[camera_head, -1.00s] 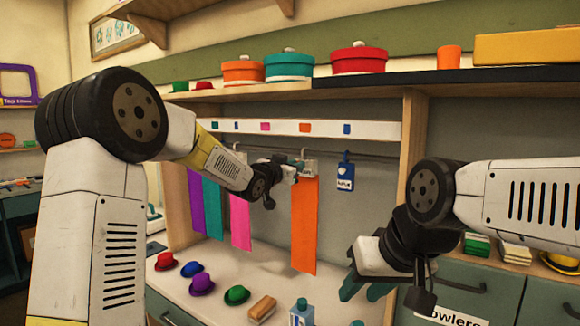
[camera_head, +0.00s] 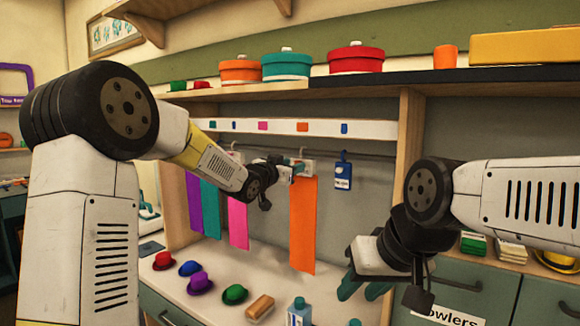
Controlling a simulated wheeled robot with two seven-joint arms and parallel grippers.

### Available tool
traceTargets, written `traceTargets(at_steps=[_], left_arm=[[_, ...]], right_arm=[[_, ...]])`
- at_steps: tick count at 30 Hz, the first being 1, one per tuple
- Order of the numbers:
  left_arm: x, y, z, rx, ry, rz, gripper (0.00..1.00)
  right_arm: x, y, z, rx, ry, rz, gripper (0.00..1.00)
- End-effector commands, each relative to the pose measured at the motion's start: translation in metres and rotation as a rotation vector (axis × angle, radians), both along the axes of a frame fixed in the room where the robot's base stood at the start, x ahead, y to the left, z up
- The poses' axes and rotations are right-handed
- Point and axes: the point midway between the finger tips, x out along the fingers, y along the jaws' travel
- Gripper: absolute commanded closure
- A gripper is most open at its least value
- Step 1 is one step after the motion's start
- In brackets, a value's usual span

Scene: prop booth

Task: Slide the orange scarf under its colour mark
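The orange scarf (camera_head: 303,225) hangs from a white clip (camera_head: 308,167) on the rail. The orange colour mark (camera_head: 302,127) is on the white strip above, and in this view the scarf hangs roughly straight below it. My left gripper (camera_head: 298,168) is at the clip at the scarf's top, coming from the left. Its fingertips are small and partly hidden against the clip, so I cannot tell whether they grip it. My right gripper (camera_head: 362,289) is open and empty at the lower right, apart from the scarf.
Purple (camera_head: 194,203), teal (camera_head: 211,209) and pink (camera_head: 238,222) scarves hang to the left. A blue tag (camera_head: 343,172) hangs on the rail to the right. Several small hats (camera_head: 199,283) and a brush (camera_head: 260,307) lie on the counter below. A wooden post (camera_head: 408,150) bounds the right side.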

Motion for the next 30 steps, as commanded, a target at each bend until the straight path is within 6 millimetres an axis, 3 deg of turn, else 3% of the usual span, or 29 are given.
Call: traceTargets(at_steps=[6,12,25,28,30], left_arm=[[-0.034,0.021,0.000,0.002,0.000,0.002,0.61],[-0.053,0.032,0.000,0.002,-0.001,0.001,0.61],[-0.058,0.038,0.000,0.007,0.010,0.012,0.61],[-0.069,0.055,0.000,0.032,0.058,0.064,0.61],[-0.085,0.076,-0.003,0.059,0.126,0.129,0.61]], right_arm=[[0.000,0.000,0.000,0.000,0.000,0.000,0.64],[0.000,0.000,0.000,0.000,0.000,0.000,0.64],[0.000,0.000,0.000,0.000,0.000,0.000,0.64],[0.000,0.000,0.000,0.000,0.000,0.000,0.64],[0.000,0.000,0.000,0.000,0.000,0.000,0.64]])
